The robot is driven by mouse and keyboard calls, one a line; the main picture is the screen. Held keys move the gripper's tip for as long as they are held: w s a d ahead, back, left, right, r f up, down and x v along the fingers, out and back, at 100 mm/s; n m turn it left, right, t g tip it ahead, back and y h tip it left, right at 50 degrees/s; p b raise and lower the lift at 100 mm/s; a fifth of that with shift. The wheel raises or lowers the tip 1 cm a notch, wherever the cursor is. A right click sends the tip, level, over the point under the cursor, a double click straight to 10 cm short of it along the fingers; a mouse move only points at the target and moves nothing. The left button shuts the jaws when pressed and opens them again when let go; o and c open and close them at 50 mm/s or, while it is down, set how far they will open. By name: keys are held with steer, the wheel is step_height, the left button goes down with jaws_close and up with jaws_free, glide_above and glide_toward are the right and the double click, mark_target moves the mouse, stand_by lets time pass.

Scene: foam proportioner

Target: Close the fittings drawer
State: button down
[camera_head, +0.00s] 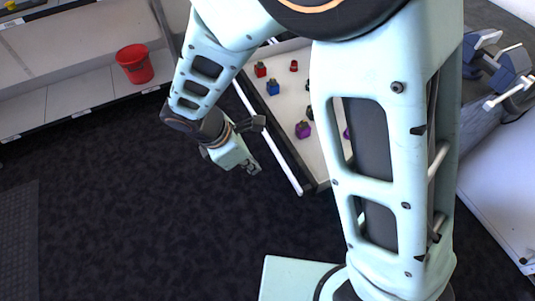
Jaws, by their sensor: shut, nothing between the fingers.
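The fittings drawer (290,105) stands open, with a pale floor and a dark front edge. Small red, blue, purple and black fittings lie in it, including a blue one (272,87) and a purple one (303,130). A long white handle bar (282,163) runs along its front. My gripper (254,168) is shut and empty, just left of the bar in the picture, outside the drawer. I cannot tell whether it touches the bar. My own arm hides the right part of the drawer.
A red bucket (135,64) stands on a pale shelf (60,95) at the upper left. Dark carpet (130,210) lies clear in front of the drawer. Grey-blue equipment with white handles (510,70) is at the right.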

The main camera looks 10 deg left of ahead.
steer(key=w+d+f+b, duration=0.2)
steer(key=w+d+f, duration=0.2)
steer(key=d+f, duration=0.2)
steer(key=shift+d+f, duration=0.15)
steer(key=shift+f, duration=1.2)
steer(key=shift+w, duration=0.15)
steer(key=w+d+p, duration=0.3)
steer(key=w+d, duration=0.4)
steer(key=d, duration=0.3)
steer(key=w+d+p, duration=0.3)
steer(key=w+d, duration=0.4)
steer(key=d, duration=0.4)
steer(key=w+d+p, duration=0.4)
steer(key=w+d, duration=0.3)
steer(key=d, duration=0.4)
steer(key=shift+w, duration=0.25)
steer(key=shift+w+d+r, duration=0.1)
steer(key=shift+d, duration=0.05)
steer(key=shift+d+r, duration=0.1)
